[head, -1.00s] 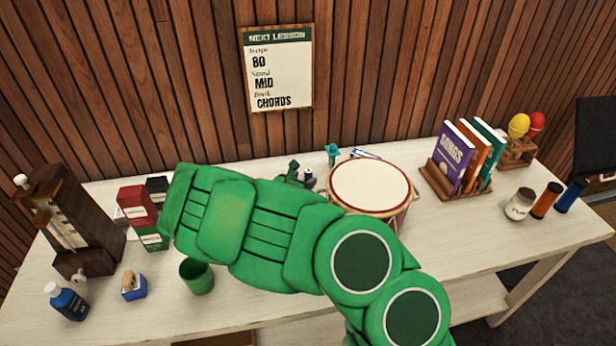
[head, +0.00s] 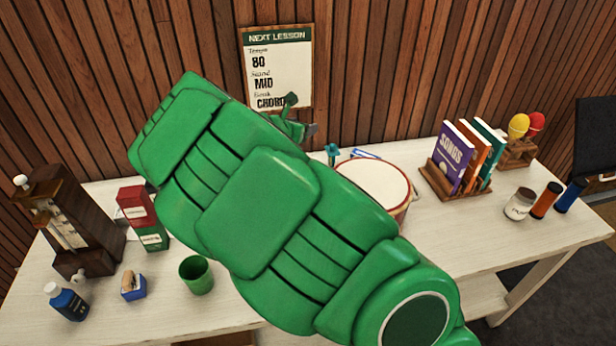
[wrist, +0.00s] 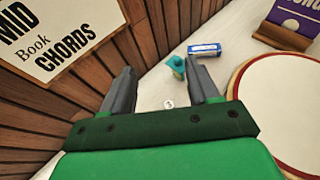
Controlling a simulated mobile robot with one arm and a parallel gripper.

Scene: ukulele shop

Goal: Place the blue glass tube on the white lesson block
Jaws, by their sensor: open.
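My gripper (wrist: 160,76) is open and empty in the wrist view. In the head view its end (head: 308,130) shows past my arm, raised in front of the wall sign. A blue tube with dark ends (head: 570,195) stands at the table's right end, next to an orange tube (head: 546,200); I cannot tell if it is glass. A blue and white elongated piece (wrist: 205,49) lies behind the drum, beyond my fingers. A small teal object (wrist: 177,65) stands beside it. No white lesson block is clearly identifiable; my arm hides much of the table's middle.
The drum (head: 374,185), book rack (head: 437,184) and white jar (head: 519,205) stand right of my arm. A metronome (head: 68,220), red box (head: 135,203), green cup (head: 196,275) and blue bottle (head: 66,301) stand left. The wall sign (head: 277,62) is close behind my gripper.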

